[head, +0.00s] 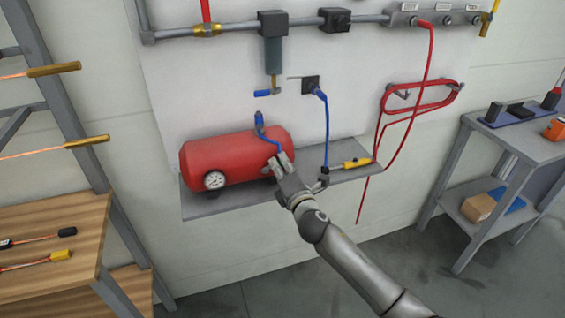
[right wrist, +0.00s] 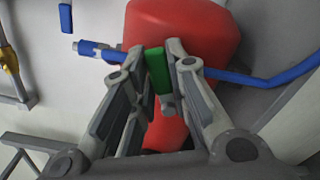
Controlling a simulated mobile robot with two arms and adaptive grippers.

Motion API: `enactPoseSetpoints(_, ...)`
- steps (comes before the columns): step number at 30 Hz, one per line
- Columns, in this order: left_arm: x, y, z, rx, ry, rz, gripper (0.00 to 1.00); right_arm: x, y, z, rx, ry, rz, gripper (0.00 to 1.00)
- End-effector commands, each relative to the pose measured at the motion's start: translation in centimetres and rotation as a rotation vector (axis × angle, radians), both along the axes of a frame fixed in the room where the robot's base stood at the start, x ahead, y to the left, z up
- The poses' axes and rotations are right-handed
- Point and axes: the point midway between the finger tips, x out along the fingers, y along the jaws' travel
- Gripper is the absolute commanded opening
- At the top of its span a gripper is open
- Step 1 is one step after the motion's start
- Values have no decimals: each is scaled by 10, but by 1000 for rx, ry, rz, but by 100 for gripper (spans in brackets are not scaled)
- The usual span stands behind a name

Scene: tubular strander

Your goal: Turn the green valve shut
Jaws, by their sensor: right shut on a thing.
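The green valve handle (right wrist: 158,72) sits between the two fingers of my right gripper (right wrist: 165,58) in the right wrist view. The gripper is shut on it, with the red tank (right wrist: 180,20) right behind. In the head view my right gripper (head: 278,163) is at the right end of the red tank (head: 220,157), and it hides the green handle there. A blue hose (right wrist: 265,80) runs close by the fingertips. My left gripper is not in view.
The tank lies on a grey wall shelf (head: 220,204) with a pressure gauge (head: 214,180) at its front. A blue hose (head: 326,130) hangs to the right, beside a yellow-handled tool (head: 357,162). A coiled red hose (head: 420,90) hangs further right.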

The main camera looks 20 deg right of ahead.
Motion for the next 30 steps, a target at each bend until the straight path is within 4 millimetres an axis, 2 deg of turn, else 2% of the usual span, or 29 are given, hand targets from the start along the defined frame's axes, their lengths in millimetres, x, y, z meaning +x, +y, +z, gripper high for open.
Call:
enactPoseSetpoints(1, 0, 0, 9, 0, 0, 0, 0, 0, 1, 5, -49, 0, -1, 0)
enactPoseSetpoints(12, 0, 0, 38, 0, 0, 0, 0, 0, 11, 18, -400, -11, 0, 0)
enactPoseSetpoints(30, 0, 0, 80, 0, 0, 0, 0, -1, 33, 27, -936, -29, 1, 0)
